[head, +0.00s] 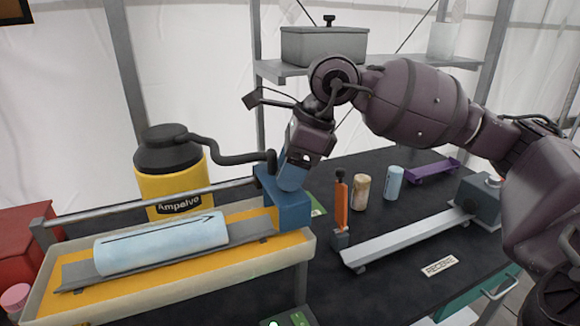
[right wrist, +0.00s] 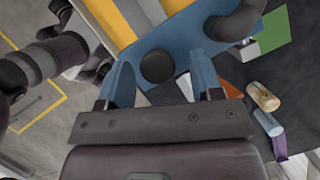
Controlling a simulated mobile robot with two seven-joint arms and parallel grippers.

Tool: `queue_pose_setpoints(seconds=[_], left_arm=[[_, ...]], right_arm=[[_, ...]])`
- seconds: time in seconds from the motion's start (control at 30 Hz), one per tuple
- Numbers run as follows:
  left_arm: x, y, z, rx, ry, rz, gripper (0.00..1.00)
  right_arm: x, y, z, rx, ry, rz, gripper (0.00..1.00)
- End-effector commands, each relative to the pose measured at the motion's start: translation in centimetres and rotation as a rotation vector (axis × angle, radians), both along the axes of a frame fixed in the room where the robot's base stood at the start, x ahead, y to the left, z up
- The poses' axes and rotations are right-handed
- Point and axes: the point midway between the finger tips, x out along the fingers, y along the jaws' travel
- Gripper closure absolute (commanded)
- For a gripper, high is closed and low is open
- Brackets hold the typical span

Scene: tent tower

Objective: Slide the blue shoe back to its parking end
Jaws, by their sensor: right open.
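The blue shoe (head: 290,207) sits on the rail at the right end of the cream tray (head: 170,292). A dark hose runs to it from the yellow canister. My right gripper (head: 291,180) reaches down over the shoe from above. In the right wrist view, the shoe (right wrist: 178,42) has a round dark knob (right wrist: 157,66). My right gripper (right wrist: 162,82) is open there, with its blue fingers on either side of the knob; I cannot tell if they touch it. A pale blue cylinder (head: 160,243) lies in a grey cradle left of the shoe. My left gripper is out of view.
The yellow canister (head: 172,185) stands behind the rail (head: 130,206). Right of the shoe are an orange upright tool (head: 341,205), two small cylinders, a grey sloping channel (head: 410,236) and a grey box. A red box (head: 25,235) is at the left edge.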

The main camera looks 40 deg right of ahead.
Motion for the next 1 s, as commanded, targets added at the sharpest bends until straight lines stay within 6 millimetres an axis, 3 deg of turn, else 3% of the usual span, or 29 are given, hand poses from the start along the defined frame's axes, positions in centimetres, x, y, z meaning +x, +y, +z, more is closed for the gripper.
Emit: queue_pose_setpoints(seconds=[0.23,0.7,1.0], left_arm=[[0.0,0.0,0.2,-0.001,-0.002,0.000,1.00],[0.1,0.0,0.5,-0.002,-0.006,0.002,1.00],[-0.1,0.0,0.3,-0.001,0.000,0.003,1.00]], right_arm=[[-0.3,-0.6,1.6,-0.001,-0.002,-0.002,0.40],[-2.0,-3.0,8.7,-0.002,-0.001,-0.003,0.40],[-2.3,-3.4,10.0,-0.001,0.000,-0.001,0.40]])
